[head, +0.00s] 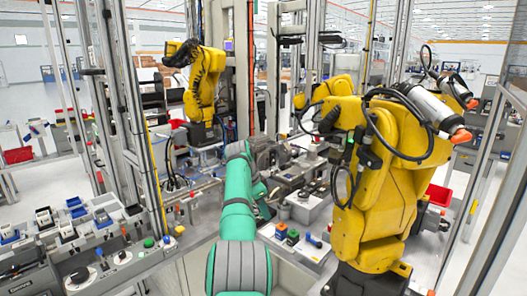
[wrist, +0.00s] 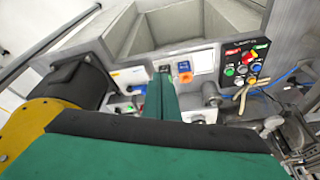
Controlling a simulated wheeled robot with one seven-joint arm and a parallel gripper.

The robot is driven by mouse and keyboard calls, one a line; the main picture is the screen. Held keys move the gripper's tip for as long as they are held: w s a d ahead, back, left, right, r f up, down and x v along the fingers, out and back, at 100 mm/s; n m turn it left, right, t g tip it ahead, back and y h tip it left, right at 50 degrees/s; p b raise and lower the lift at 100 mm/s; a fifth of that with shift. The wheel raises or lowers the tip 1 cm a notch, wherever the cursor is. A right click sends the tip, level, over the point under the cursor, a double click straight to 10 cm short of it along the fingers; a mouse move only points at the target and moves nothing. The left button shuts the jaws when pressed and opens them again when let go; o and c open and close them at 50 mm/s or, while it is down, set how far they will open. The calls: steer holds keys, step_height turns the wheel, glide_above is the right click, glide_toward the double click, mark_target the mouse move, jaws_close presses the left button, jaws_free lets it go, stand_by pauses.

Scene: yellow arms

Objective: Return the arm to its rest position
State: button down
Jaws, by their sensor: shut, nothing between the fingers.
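My green arm (head: 238,225) rises from the bottom middle of the head view, with a grey ribbed joint low on it. It bends near its upper part, and its far end is lost among grey machine parts. In the wrist view, a broad green and black surface (wrist: 170,155) fills the bottom, and a narrow green bar (wrist: 161,105) stands in the middle. They look like parts of my own arm. No held object shows.
A large yellow robot arm (head: 385,185) stands close on the right, another (head: 205,85) at the back left. A workbench (head: 85,230) with small parts is at left. The wrist view shows a button panel (wrist: 243,65) and a grey bin (wrist: 175,28).

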step_height(320, 180, down, 35)
steer(key=s+d+n+t, duration=0.2)
steer(key=d+n+t, duration=0.1)
steer(key=n, duration=0.1)
steer(key=s+f+n+t+y, duration=0.2)
steer(key=s+f+n+t, duration=0.2)
steer(key=s+f, duration=1.5)
steer(key=s+a+r+n+t+y, duration=0.1)
steer(key=s+r+t, duration=0.15)
steer(key=s, duration=1.15)
steer(key=s+r+n+t, duration=0.1)
steer(key=s+r+n, duration=0.15)
steer(key=s, duration=1.15)
steer(key=s+a+r+n+t, duration=0.1)
steer(key=s+r, duration=0.8)
steer(key=r, duration=0.4)
steer(key=s+a+r+t, duration=0.1)
steer(key=s+r+t, duration=0.1)
steer(key=s+r, duration=0.8)
step_height(320, 180, up, 3)
steer(key=shift+s+a+r+n+y, duration=0.15)
steer(key=shift+s+a+n+y, duration=0.05)
steer(key=shift+n+y, duration=0.15)
